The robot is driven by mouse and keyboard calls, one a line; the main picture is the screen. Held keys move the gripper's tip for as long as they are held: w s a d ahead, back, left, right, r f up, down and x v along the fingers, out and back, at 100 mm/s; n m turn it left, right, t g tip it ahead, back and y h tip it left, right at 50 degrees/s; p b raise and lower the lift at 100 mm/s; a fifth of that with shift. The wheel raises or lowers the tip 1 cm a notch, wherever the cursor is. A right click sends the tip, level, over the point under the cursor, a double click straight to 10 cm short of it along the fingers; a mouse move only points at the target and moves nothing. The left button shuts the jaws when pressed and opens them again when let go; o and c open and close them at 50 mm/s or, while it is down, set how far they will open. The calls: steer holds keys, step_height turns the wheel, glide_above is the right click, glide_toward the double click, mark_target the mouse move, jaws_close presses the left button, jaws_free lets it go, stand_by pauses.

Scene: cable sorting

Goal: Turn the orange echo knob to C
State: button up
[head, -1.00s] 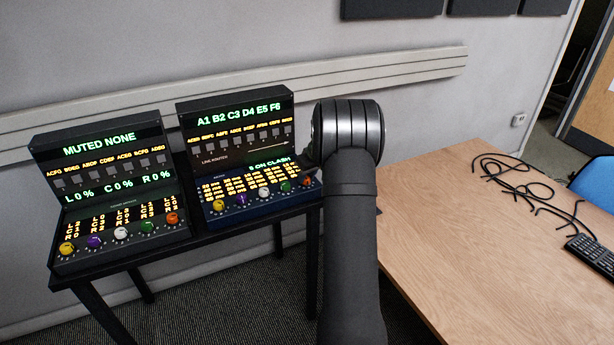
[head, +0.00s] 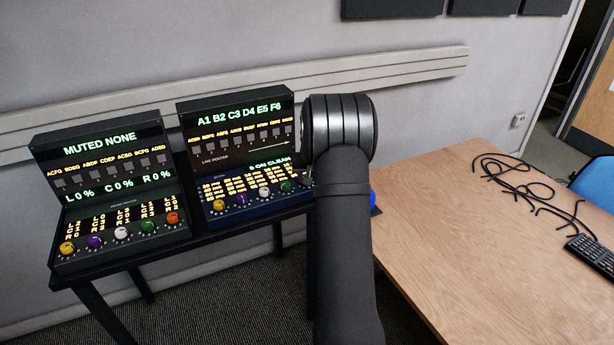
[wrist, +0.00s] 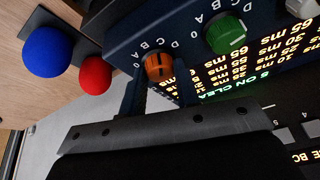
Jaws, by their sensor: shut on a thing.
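The orange echo knob (wrist: 158,67) is on the dark blue console (head: 262,212), at the end of its knob row. In the wrist view my gripper (wrist: 160,84) is shut on it, one finger on each side. Letters A, B, C and D show around the knob. A dark line runs across its face, but I cannot tell which letter it points to. In the head view my arm hides most of the knob and the gripper. The console's screen (head: 270,165) reads what looks like "5 ON CLEAN".
The green knob (wrist: 225,34) sits close beside the orange one. A blue ball (wrist: 47,52) and a red ball (wrist: 95,75) are near the console's end. A second console (head: 120,235) stands left.

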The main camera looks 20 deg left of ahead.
steer(key=shift+s+m+h, duration=0.1)
steer(key=shift+m+h, duration=0.2)
steer(key=shift+m, duration=0.3)
steer(key=o, duration=1)
steer(key=v, duration=1.7)
steer(key=shift+s, duration=0.35)
steer(key=x, duration=1.7)
steer(key=shift+w, duration=0.4)
